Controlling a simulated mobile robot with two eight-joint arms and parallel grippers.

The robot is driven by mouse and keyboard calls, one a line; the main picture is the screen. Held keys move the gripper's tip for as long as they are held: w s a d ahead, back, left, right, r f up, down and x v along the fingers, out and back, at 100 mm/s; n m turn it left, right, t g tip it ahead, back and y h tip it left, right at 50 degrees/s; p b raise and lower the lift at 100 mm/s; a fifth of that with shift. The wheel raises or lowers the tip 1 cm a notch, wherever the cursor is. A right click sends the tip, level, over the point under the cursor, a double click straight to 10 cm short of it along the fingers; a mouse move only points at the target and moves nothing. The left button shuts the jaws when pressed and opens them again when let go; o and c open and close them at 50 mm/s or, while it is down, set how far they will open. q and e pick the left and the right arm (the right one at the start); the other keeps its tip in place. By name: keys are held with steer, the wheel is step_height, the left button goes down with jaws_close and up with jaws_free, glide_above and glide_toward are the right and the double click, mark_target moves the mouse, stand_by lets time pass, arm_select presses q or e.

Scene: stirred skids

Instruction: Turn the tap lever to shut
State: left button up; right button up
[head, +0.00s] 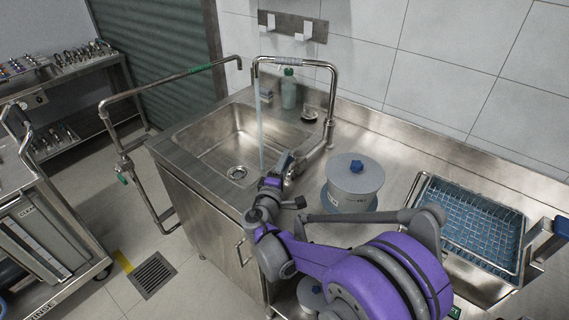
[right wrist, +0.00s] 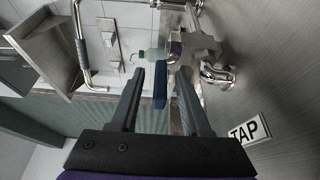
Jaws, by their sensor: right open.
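The steel tap (head: 331,95) arches over the sink, and a stream of water (head: 260,130) falls from its spout into the basin. Its blue lever (right wrist: 160,88) shows in the right wrist view, between my fingers. My right gripper (head: 284,165) is at the base of the tap in the head view. In the right wrist view the gripper (right wrist: 160,70) is open, with one finger on each side of the lever and visible gaps. In the head view the gripper largely hides the lever. My left gripper is not in view.
A lidded pot (head: 353,185) with a blue knob stands close right of my gripper. A blue-lined basket (head: 470,222) lies further right. A green bottle (head: 289,92) stands behind the sink (head: 205,150). A TAP label (right wrist: 248,131) shows beside the fixture.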

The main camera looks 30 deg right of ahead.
steer(key=shift+c, duration=0.3)
jaws_close()
stand_by(1.1)
